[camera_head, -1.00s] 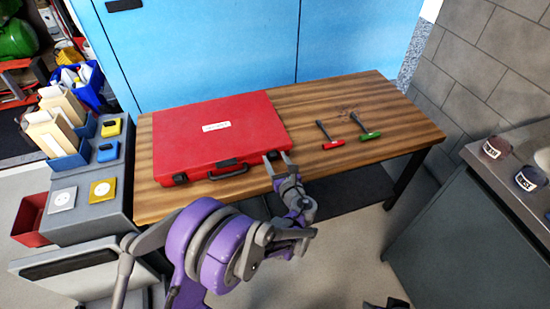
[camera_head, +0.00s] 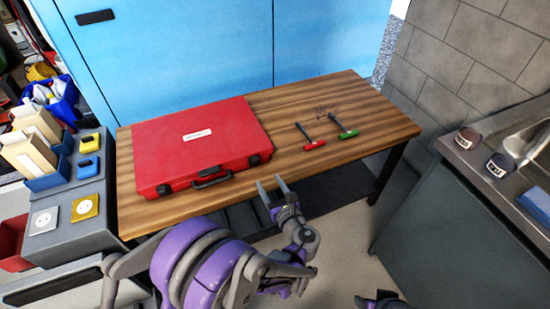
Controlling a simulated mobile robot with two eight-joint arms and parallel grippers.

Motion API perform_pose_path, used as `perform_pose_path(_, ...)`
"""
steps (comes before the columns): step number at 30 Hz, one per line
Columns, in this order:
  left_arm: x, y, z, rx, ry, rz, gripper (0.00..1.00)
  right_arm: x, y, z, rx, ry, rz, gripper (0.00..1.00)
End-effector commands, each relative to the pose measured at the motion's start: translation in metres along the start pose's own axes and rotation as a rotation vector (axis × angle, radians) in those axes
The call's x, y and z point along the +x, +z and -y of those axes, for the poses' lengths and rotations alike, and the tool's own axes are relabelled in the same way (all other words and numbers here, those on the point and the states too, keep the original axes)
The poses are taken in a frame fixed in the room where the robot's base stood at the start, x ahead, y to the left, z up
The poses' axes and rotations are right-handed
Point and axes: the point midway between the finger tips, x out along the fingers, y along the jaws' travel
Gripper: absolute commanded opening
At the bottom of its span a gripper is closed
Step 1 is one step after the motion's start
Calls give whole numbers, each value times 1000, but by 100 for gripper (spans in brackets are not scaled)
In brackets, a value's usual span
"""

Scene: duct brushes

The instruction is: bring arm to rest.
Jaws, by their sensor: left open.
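My left gripper (camera_head: 272,188) is open and empty, fingers pointing up and away. In the picture it shows at the front edge of the wooden table, just right of the red case's handle, apart from the case. My purple and grey left arm comes in from the bottom left. The closed red case (camera_head: 200,143) lies on the table with its handle toward me. At the bottom right edge a small dark part of my other arm shows; its fingers cannot be made out.
The wooden table (camera_head: 345,100) also holds a red-handled brush (camera_head: 311,140) and a green-handled brush (camera_head: 345,131). A grey bench (camera_head: 74,243) with sockets and boxes stands left. A grey counter (camera_head: 450,215) with two labelled dark round things stands right. Floor between table and counter is clear.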

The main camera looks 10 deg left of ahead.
Motion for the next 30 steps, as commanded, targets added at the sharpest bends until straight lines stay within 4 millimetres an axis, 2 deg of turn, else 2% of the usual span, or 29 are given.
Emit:
perform_pose_path(5,0,0,-1,-3,1,-2,62,0,0,0,0,0,0,56)
perform_pose_path(8,2,3,-9,-53,16,-31,62,0,0,0,0,0,0,56)
perform_pose_path(11,4,7,-33,-196,61,-110,62,0,0,0,0,0,0,56)
perform_pose_path(16,-7,10,-95,-617,220,-308,62,0,0,0,0,0,0,56)
perform_pose_path(20,-32,7,-138,-971,387,-437,62,0,0,0,0,0,0,56)
perform_pose_path(24,-72,0,-175,-1356,600,-542,62,0,0,0,0,0,0,56)
perform_pose_path(30,-132,-10,-204,-1834,915,-626,62,0,0,0,0,0,0,56)
